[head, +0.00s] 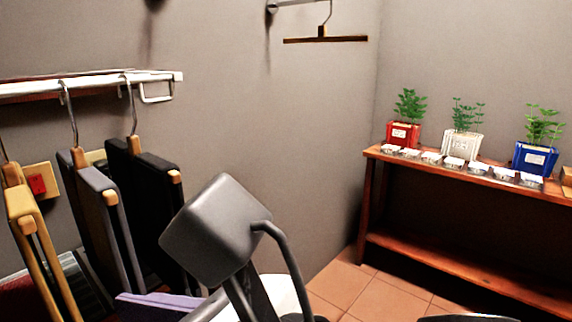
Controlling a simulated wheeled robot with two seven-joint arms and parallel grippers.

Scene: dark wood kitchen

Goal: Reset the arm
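No gripper fingers show clearly in the head view. A dark grey, block-shaped part with a curved bar stands close to the camera at the lower middle. It looks like part of my own arm, but I cannot tell which arm. It hides part of the wall and floor behind it. No held object is visible.
Garments on hangers (110,198) hang from a white rail (90,86) at left. A bare hanger (325,39) hangs higher up. A wooden shelf (450,262) at right bears red (403,134), white (462,145) and blue (535,158) plant pots. Tiled floor (385,300) shows between.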

